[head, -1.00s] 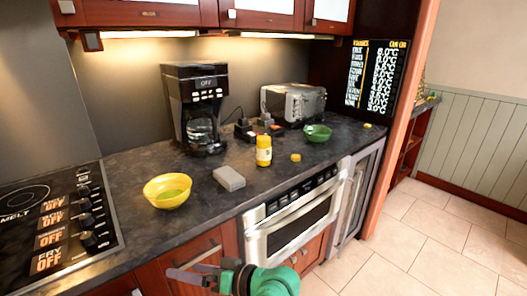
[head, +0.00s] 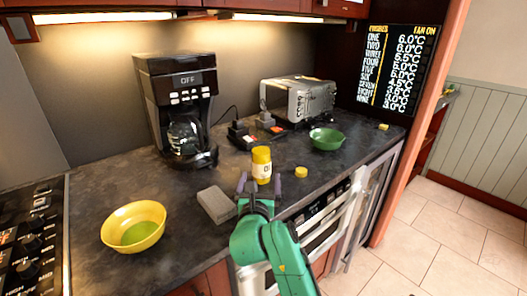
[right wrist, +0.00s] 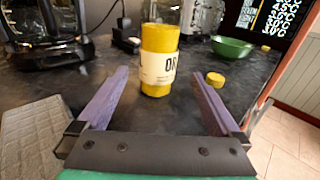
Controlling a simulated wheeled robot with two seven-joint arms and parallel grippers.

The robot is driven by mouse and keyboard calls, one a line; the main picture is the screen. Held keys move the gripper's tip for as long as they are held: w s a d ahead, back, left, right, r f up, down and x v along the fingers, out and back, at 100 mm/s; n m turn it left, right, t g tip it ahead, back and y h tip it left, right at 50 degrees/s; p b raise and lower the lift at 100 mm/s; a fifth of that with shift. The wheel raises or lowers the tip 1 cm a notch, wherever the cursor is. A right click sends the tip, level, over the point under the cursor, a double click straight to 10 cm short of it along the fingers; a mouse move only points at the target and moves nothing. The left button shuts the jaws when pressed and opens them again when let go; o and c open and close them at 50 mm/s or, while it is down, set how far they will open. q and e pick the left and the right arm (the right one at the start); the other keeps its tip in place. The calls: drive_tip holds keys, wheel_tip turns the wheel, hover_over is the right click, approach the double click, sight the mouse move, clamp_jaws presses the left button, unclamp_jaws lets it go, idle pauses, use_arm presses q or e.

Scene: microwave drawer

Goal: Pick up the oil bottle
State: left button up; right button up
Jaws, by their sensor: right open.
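The oil bottle (head: 261,165) is yellow with a white label and stands upright on the dark counter. It also shows in the right wrist view (right wrist: 158,65), just beyond the fingertips and between their lines. My right gripper (head: 259,183) is open and empty, with its fingers pointing at the bottle from the front edge side. In the right wrist view its two purple fingers (right wrist: 160,85) are spread to either side in front of the bottle. The bottle's lower part is partly hidden by the gripper in the head view. My left gripper is not in view.
A grey block (head: 216,205) lies left of the gripper, and a yellow bowl (head: 133,226) is farther left. A small yellow piece (head: 301,172) and a green bowl (head: 326,138) are to the right. A coffee maker (head: 177,105) and toaster (head: 298,100) stand behind.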

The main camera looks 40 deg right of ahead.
sight(261, 164)
drive_tip(key=r, duration=0.2)
drive_tip(key=p, duration=0.1)
drive_tip(key=shift+w+d+r, duration=0.4)
drive_tip(key=x, duration=0.3)
drive_tip(key=shift+w+d+f+p, duration=0.2)
drive_tip(key=shift+w+p, duration=0.1)
drive_tip(key=shift+p, duration=0.05)
drive_tip(key=x, duration=0.1)
drive_tip(key=p+x, duration=0.1)
drive_tip(key=x, duration=0.3)
drive_tip(key=shift+w+r, duration=0.25)
drive_tip(key=shift+r, duration=0.1)
drive_tip(key=shift+w+d+f, duration=0.1)
drive_tip(key=shift+w+d, duration=0.15)
drive_tip(key=shift+d, duration=0.05)
drive_tip(key=shift+d+f, duration=0.1)
drive_tip(key=shift+f, duration=0.05)
drive_tip(key=shift+t, duration=0.3)
clamp_jaws()
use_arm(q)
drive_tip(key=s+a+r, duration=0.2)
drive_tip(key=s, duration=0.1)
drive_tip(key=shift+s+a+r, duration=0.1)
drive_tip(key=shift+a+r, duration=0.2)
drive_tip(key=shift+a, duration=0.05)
use_arm(e)
wheel_tip(261, 164, up, 20)
